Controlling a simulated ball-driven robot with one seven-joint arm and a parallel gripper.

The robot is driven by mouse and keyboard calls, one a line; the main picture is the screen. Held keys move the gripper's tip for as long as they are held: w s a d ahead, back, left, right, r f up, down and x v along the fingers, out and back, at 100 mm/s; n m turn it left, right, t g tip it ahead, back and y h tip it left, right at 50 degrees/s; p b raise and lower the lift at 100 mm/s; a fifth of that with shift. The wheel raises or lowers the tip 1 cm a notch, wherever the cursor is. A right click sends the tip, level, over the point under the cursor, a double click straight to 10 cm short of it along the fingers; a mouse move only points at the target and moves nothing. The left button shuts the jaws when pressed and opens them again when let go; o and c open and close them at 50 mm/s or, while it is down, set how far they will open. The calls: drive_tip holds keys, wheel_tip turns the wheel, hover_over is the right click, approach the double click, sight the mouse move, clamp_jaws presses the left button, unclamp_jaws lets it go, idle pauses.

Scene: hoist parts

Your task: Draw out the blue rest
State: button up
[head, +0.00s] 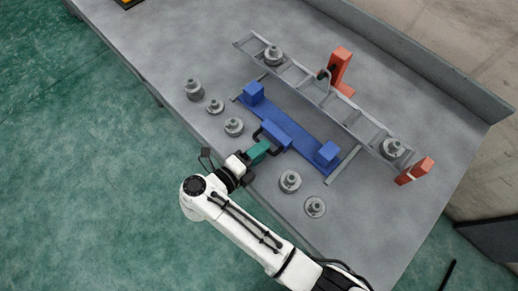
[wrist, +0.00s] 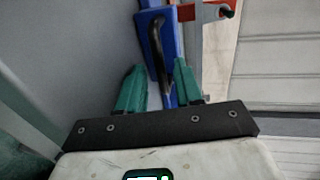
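The blue rest (head: 298,133) is a long blue bar lying diagonally on the grey bench, with a raised blue block at each end. A middle block with a dark handle (wrist: 155,42) faces my arm. My gripper (head: 266,146) has teal fingers and is at the near side of that middle block. In the wrist view my gripper (wrist: 159,64) is open, its fingers apart on either side of the handle's lower part. I see gaps beside the handle; contact cannot be told. The blue rest (wrist: 148,20) shows beyond the fingertips there.
A grey ladder-like frame (head: 325,97) runs behind the rest, with orange-red brackets (head: 341,68) (head: 416,171) beside it. Several grey stepped discs (head: 234,126) (head: 290,181) stand on the bench (head: 215,55) on both sides of my gripper. The bench's front edge lies under my arm.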

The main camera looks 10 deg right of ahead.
drive_tip(key=b+v, duration=0.2)
drive_tip(key=v, duration=0.8)
drive_tip(key=shift+s+a+r, duration=0.15)
drive_tip(key=shift+s+a, duration=0.05)
drive_tip(key=shift+a, duration=0.05)
idle(0.6)
